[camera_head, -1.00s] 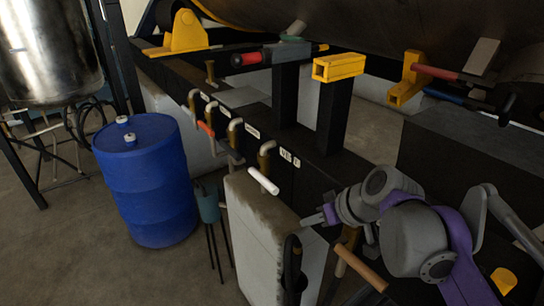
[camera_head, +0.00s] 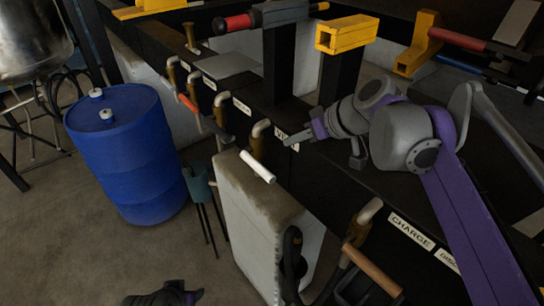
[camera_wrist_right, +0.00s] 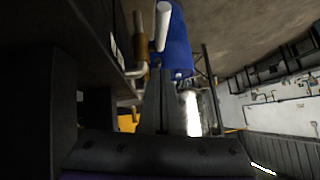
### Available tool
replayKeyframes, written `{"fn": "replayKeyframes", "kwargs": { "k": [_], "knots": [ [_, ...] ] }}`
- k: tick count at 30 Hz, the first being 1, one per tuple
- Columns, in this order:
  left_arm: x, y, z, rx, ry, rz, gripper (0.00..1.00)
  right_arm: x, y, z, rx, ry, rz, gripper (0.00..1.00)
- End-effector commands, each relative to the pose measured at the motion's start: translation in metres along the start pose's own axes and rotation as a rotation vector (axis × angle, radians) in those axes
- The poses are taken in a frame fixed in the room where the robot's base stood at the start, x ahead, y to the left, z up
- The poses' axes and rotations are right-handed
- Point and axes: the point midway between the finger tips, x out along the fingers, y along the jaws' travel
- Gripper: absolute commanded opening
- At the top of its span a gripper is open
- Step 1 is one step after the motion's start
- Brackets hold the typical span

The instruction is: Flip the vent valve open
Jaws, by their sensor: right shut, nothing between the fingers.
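The vent valve has a brass body (camera_head: 261,131) and a white handle (camera_head: 258,167) that points down and to the right over the pale block. The label beside it (camera_head: 284,134) is partly covered by my right gripper. My right gripper (camera_head: 292,141) is shut and empty, just right of the valve body, apparently apart from it. In the right wrist view its closed fingers (camera_wrist_right: 164,100) point toward the white handle (camera_wrist_right: 163,22) and the brass body (camera_wrist_right: 138,38). A dark part at the bottom edge of the head view looks like my left gripper (camera_head: 165,296); its fingers are unclear.
A red-orange handled valve (camera_head: 187,103) is among several valves further left on the black beam. A wooden-coloured handle (camera_head: 372,270) is at lower right near the CHARGE label (camera_head: 410,231). The pale block (camera_head: 268,210) stands below the vent valve. A blue drum (camera_head: 128,150) is at left.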

Motion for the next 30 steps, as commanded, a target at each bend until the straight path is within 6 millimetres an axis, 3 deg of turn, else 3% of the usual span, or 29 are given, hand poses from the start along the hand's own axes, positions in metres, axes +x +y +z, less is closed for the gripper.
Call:
{"fn": "replayKeyframes", "kwargs": {
  "k": [5,18,24,30],
  "knots": [
    [0.001,0.0,0.001,0.0,-0.001,0.0,0.5,0.018,0.0,0.0,-0.001,-0.001,-0.002,0.0],
    [0.003,0.0,0.003,0.0,-0.003,0.0,0.5,0.106,-0.001,0.005,-0.001,0.0,0.0,0.0],
    [0.004,0.0,0.005,0.0,-0.005,0.0,0.5,0.122,0.0,0.023,0.0,0.0,0.0,0.0],
    [0.004,0.0,0.005,0.0,-0.005,0.0,0.5,0.127,0.0,0.028,0.0,0.001,0.0,0.0]
  ]
}}
